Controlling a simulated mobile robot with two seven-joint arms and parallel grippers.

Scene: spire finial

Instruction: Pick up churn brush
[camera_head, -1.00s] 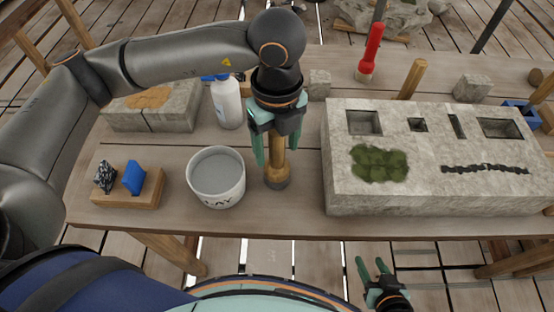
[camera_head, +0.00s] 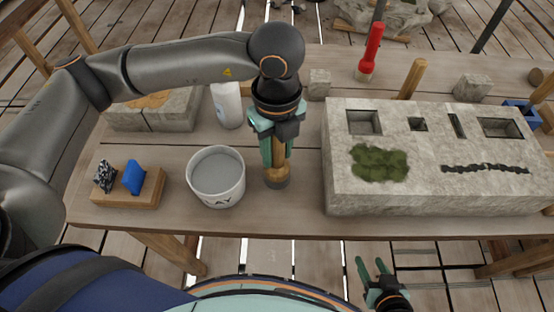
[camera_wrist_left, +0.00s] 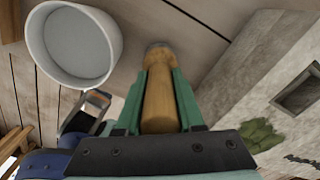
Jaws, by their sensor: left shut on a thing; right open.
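The churn brush (camera_head: 277,176) stands upright on the table, with a wooden handle and a darker round foot. My left gripper (camera_head: 275,150) comes down over it from above and is shut on its handle. In the left wrist view the brush handle (camera_wrist_left: 160,100) lies between the two green fingers (camera_wrist_left: 160,112), which touch its sides. The brush's foot seems to rest on the tabletop. My right gripper (camera_head: 376,274) is open and empty, low in front of the table's near edge.
A white bucket (camera_head: 216,178) of grey liquid stands close left of the brush. A large stone block (camera_head: 430,190) with recesses and moss is close on the right. A white bottle (camera_head: 228,105) stands behind. A wooden holder (camera_head: 128,190) with small blocks is far left.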

